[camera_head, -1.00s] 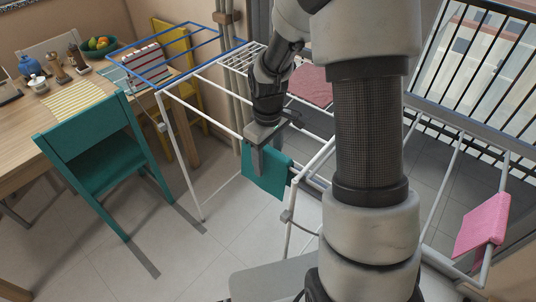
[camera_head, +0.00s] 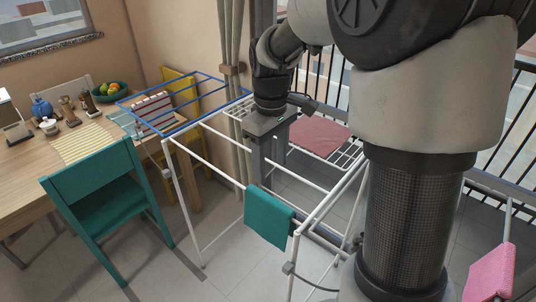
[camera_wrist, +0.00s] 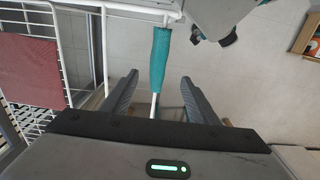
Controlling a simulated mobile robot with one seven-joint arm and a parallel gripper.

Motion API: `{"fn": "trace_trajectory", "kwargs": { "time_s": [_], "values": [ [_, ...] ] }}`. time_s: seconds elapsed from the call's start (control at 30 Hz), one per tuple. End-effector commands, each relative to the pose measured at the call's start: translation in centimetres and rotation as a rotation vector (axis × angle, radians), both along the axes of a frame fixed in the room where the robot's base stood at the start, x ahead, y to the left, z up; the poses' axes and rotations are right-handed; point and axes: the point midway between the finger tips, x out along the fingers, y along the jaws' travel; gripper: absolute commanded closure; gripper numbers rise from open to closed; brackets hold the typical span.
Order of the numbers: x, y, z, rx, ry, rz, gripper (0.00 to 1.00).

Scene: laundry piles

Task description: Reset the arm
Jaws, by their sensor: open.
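My gripper (camera_head: 268,152) is open and empty, raised above the drying rack in the head view, with its fingers pointing down. In the wrist view my gripper (camera_wrist: 157,97) shows two dark fingers spread apart, with nothing between them touching. A teal cloth (camera_head: 268,217) hangs over a white bar of the drying rack (camera_head: 215,159), below my gripper. The teal cloth also shows in the wrist view (camera_wrist: 160,57), draped along the bar beyond the fingertips and apart from them.
A red cloth (camera_head: 320,135) lies on the rack's far grid. A pink cloth (camera_head: 490,273) hangs at the right. A teal chair (camera_head: 100,195) and a wooden table (camera_head: 25,170) stand at left. A railing is behind the rack. Floor between chair and rack is clear.

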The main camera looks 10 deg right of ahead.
Motion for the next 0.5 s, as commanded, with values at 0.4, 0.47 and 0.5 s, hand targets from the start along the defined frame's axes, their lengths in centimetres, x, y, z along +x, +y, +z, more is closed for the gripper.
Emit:
{"fn": "trace_trajectory", "kwargs": {
  "time_s": [0.4, 0.47, 0.5],
  "values": [
    [-4.5, 0.0, 7.8, -0.016, -0.132, -0.15, 0.46],
    [-6.5, 0.0, 9.9, -0.012, -0.182, -0.214, 0.46],
    [-7.8, 0.0, 11.1, -0.006, -0.215, -0.256, 0.46]
  ]
}}
